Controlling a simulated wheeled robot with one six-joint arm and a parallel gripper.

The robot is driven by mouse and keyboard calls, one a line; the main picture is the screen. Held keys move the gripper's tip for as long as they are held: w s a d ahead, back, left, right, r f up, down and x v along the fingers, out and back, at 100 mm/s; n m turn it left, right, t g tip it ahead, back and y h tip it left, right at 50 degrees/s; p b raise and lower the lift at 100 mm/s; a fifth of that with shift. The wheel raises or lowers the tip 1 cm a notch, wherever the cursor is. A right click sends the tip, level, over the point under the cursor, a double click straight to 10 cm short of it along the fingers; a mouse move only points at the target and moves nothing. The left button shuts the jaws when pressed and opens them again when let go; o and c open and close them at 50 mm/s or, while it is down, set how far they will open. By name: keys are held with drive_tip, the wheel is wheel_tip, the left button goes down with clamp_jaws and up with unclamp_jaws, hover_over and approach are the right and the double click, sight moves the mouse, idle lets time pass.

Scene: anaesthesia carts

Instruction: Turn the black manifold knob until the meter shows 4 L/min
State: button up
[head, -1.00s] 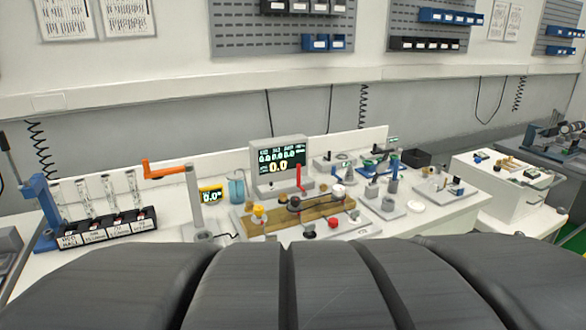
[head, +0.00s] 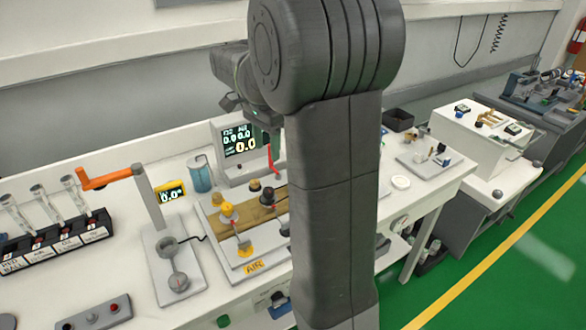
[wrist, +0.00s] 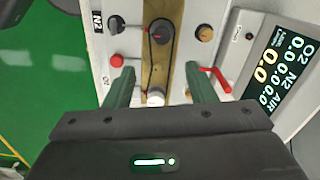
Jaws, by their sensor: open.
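The black manifold knob (wrist: 162,32) sits on a wooden board (wrist: 157,72) in the wrist view, ahead of my fingers; a dark cord runs beside it. It also shows in the head view (head: 267,195). My gripper (wrist: 162,84) is open and empty, above the board. A white knob (wrist: 155,98) shows between the fingers, lower in the picture than the black knob. The meter screen (wrist: 277,68) reads 0.0 in large yellow digits, with zeros beside O2, N2 and AIR. It also stands behind the board in the head view (head: 240,140).
A red knob (wrist: 117,60) and a red lever (wrist: 217,78) lie close to my fingers. A brownish knob (wrist: 204,33) is near the black one. Yellow knobs (head: 226,208), a small 0.0 display (head: 171,194) and an orange crank (head: 108,178) stand left. My arm hides part of the bench.

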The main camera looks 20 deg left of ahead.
sight(269, 189)
wheel_tip(269, 189, down, 14)
drive_tip(key=shift+a+r, duration=0.15)
drive_tip(key=shift+r, duration=0.05)
idle(0.4)
drive_tip(key=shift+c, duration=0.2)
drive_tip(key=c, duration=0.9)
